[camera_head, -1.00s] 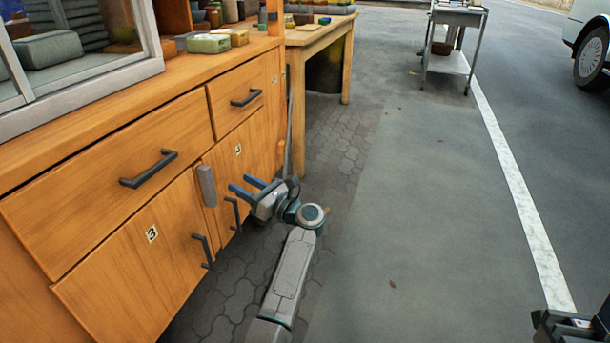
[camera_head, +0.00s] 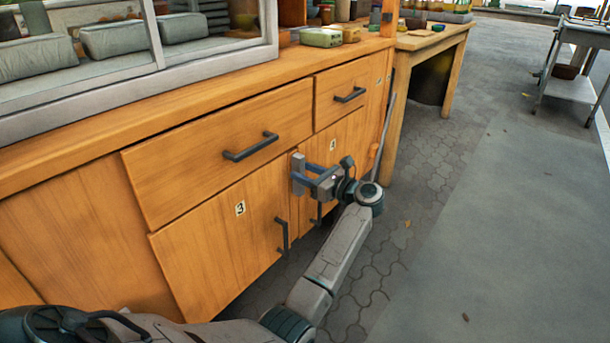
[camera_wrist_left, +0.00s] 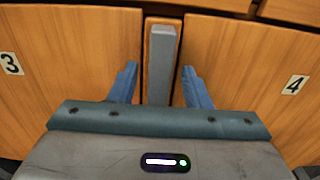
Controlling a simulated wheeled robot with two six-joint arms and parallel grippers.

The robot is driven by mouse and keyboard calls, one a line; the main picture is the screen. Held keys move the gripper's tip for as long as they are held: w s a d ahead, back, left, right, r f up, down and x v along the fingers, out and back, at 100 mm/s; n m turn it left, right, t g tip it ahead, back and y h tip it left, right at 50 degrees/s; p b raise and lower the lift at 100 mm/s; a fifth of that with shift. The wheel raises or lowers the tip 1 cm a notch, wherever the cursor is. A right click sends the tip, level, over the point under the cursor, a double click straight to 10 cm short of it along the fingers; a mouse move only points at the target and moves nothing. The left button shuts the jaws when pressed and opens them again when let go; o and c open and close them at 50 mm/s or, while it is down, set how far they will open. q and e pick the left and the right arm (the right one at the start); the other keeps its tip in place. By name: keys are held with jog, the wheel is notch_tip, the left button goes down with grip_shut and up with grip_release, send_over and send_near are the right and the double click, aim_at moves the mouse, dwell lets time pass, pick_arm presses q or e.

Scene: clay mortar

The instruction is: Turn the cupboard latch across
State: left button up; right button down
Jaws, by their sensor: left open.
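The latch (camera_head: 298,172) is a grey upright bar on the strip between the two cupboard doors, just under the drawers. It stands upright in the left wrist view (camera_wrist_left: 161,62). My left gripper (camera_head: 302,179) is open at the latch. In the left wrist view its two blue fingers (camera_wrist_left: 161,84) stand on either side of the bar, with a gap showing on each side. The left door (camera_head: 215,240) is marked 3 and the right door (camera_wrist_left: 255,70) is marked 4; both are shut. My right gripper is not in view.
Dark bar handles sit on the doors (camera_head: 283,237) and on the drawers (camera_head: 250,147) above. A wooden table (camera_head: 432,42) stands beyond the cupboard. The paved floor (camera_head: 440,240) to the right is clear.

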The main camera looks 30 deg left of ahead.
pick_arm(q)
jog(key=shift+a, duration=0.2)
grip_shut()
